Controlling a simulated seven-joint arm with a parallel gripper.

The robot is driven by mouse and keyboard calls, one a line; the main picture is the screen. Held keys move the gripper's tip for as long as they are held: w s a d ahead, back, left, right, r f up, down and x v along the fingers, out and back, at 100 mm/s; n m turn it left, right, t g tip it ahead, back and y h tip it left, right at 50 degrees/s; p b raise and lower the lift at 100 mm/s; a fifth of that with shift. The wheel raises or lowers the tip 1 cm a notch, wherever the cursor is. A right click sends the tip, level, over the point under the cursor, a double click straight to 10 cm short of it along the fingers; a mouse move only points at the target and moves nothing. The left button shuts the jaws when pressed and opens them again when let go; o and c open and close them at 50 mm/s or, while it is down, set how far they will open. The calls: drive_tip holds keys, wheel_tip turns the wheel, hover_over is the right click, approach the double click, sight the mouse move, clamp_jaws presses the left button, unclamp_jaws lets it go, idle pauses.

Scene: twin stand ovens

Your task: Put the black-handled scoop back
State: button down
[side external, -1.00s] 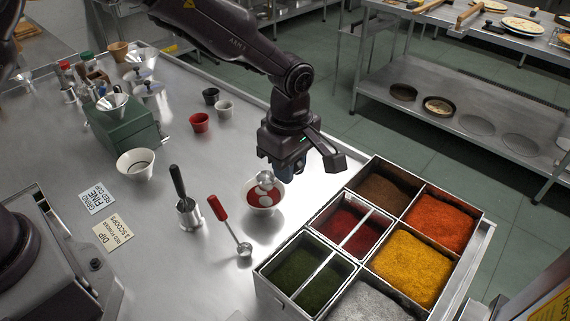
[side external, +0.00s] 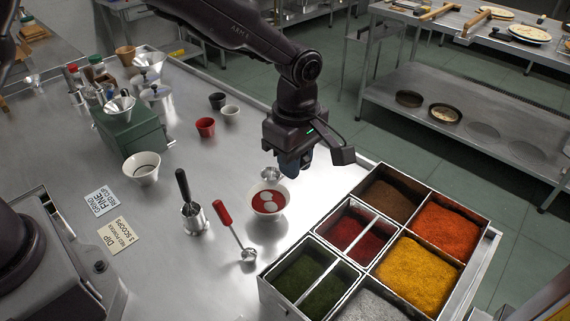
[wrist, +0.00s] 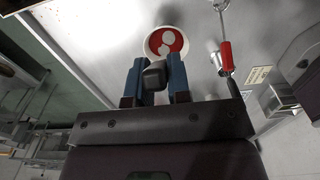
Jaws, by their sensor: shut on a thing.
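My gripper (side external: 292,166) is shut on a black handle (wrist: 155,75), seen between its blue fingers in the wrist view. A small silver scoop bowl (side external: 270,174) shows just below and left of the gripper, above the far rim of a white bowl of red contents (side external: 283,207). The rest of the held scoop is hidden by the fingers. Another black-handled tool (side external: 183,187) stands, handle up, in a metal cup (side external: 195,220). A red-handled scoop (side external: 224,213) lies to its right, its silver head (side external: 248,255) towards the front.
The divided spice bin (side external: 262,290) stands at right, with red, green, yellow, orange and brown powders. Two label cards (side external: 115,235) lie at left. A white cup (side external: 142,168), a green box (side external: 135,135) and small cups (side external: 205,127) stand farther back. The table between is clear.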

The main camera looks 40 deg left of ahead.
drive_tip(key=shift+s+d+r, duration=0.1)
drive_tip(key=shift+d+r, duration=0.1)
drive_tip(key=shift+d, duration=0.15)
drive_tip(key=s+f, duration=0.2)
drive_tip(key=s, duration=1.5)
drive_tip(key=shift+d+f, duration=0.15)
drive_tip(key=shift+f, duration=3.95)
drive_tip(key=shift+f, duration=0.1)
